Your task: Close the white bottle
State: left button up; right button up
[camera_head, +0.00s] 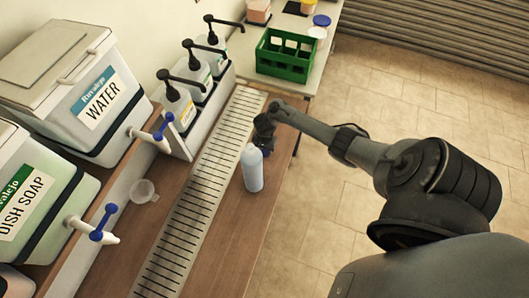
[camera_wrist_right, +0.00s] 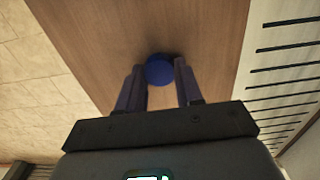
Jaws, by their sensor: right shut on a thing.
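The white bottle (camera_head: 252,170) stands upright on the wooden counter, near its right edge, in the head view. It looks pale bluish, and its narrow top shows no blue cap. My right gripper (camera_head: 265,146) is just behind and beside the bottle's top, pointing down. In the right wrist view my right gripper (camera_wrist_right: 158,82) is shut on a round blue cap (camera_wrist_right: 160,70), held between the fingertips above the wood. The bottle does not show in the wrist view. My left gripper is in neither view.
A slotted metal drain strip (camera_head: 197,205) runs left of the bottle. Drums labelled WATER (camera_head: 75,85) and DISH SOAP (camera_head: 40,205) have blue-handled taps. A clear cup (camera_head: 144,191), pump bottles (camera_head: 178,105) and a green crate (camera_head: 287,55) stand around. The counter in front of the bottle is clear.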

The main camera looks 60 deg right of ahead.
aim_at(264, 152)
jog(key=shift+c, duration=0.7)
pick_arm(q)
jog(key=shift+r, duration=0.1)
pick_arm(e)
jog(key=shift+r, duration=0.1)
jog(key=shift+r+p, duration=0.45)
jog(key=shift+r, duration=0.1)
notch_tip(264, 152, up, 3)
jog(key=shift+r+p, duration=0.15)
jog(key=shift+p, duration=0.8)
pick_arm(q)
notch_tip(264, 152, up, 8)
jog(key=p, duration=0.5)
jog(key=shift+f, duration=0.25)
pick_arm(e)
jog(key=s+d+r, duration=0.3)
jog(key=s+r, duration=0.3)
jog(key=s, duration=0.5)
jog(key=shift+r, duration=0.2)
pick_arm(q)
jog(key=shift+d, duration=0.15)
pick_arm(e)
jog(key=shift+s, duration=0.1)
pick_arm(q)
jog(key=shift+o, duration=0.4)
